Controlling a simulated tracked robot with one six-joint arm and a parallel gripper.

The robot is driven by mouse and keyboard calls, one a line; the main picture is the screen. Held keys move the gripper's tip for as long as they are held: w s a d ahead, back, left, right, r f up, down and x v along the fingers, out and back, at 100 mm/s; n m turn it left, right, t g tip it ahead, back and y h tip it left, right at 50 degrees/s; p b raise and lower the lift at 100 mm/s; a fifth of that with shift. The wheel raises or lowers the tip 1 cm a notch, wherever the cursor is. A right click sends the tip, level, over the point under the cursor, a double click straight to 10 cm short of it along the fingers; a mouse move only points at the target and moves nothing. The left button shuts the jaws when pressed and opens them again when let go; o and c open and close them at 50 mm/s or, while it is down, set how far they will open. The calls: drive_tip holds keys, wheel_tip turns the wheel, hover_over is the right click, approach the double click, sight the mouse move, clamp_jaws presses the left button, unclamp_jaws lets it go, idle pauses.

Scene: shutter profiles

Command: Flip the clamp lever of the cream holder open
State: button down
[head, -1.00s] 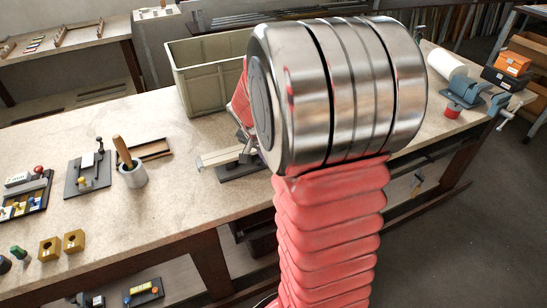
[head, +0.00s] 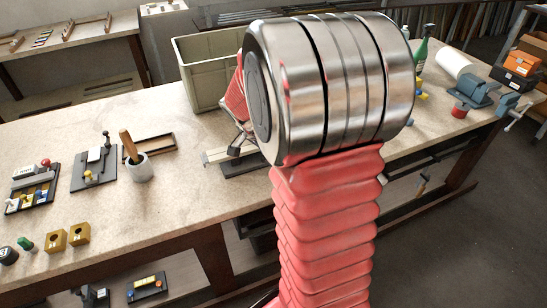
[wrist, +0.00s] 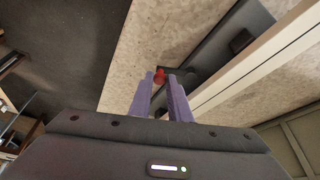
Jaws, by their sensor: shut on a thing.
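The cream holder shows in the head view as a pale cream bar (head: 216,155) on a dark base (head: 245,166), partly hidden by my arm. In the wrist view its cream bar (wrist: 262,58) runs diagonally along the right, beside the dark base (wrist: 215,42). A red knob (wrist: 160,75), which looks like the end of the clamp lever, sits between the tips of my purple-fingered gripper (wrist: 160,84). The gripper is shut on this knob. The rest of the lever is mostly hidden, so its angle cannot be told.
A grey-green crate (head: 205,80) stands behind the holder. A mortar with a pestle (head: 137,168) and a brown wooden frame (head: 150,148) are to its left. A blue vise (head: 478,92) is at the right.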

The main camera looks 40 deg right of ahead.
drive_tip(key=c, duration=1.7)
unclamp_jaws()
drive_tip(key=shift+o, duration=0.2)
drive_tip(key=v, duration=1.3)
drive_tip(key=shift+r, duration=0.35)
drive_tip(key=shift+a, duration=0.1)
